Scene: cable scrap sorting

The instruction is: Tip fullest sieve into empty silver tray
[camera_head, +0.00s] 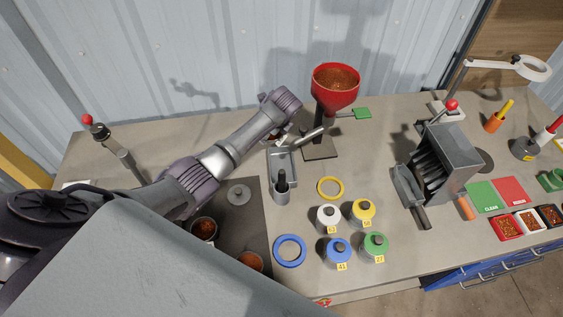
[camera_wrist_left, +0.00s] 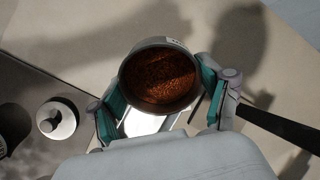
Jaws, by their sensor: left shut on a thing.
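My left gripper (camera_wrist_left: 160,95) is shut on a round grey sieve (camera_wrist_left: 137,56) holding reddish-brown copper granules, with one green-padded finger on each side. In the head view the arm hides most of this gripper and the sieve. A silver tray (camera_head: 292,178) with a black handle stands just beside and below the gripper; a bright part of it shows under the sieve in the left wrist view (camera_wrist_left: 143,124). Two more sieves with granules, one (camera_head: 192,230) and another (camera_head: 261,268), sit on the dark mat. My right gripper is not in view.
A red hopper (camera_head: 335,98) full of granules stands behind the tray. A grey lidded pot (camera_head: 238,194), a yellow ring (camera_head: 330,187), a blue ring (camera_head: 289,250) and several numbered weights lie nearby. A grey riffle box (camera_head: 447,160) stands to the right.

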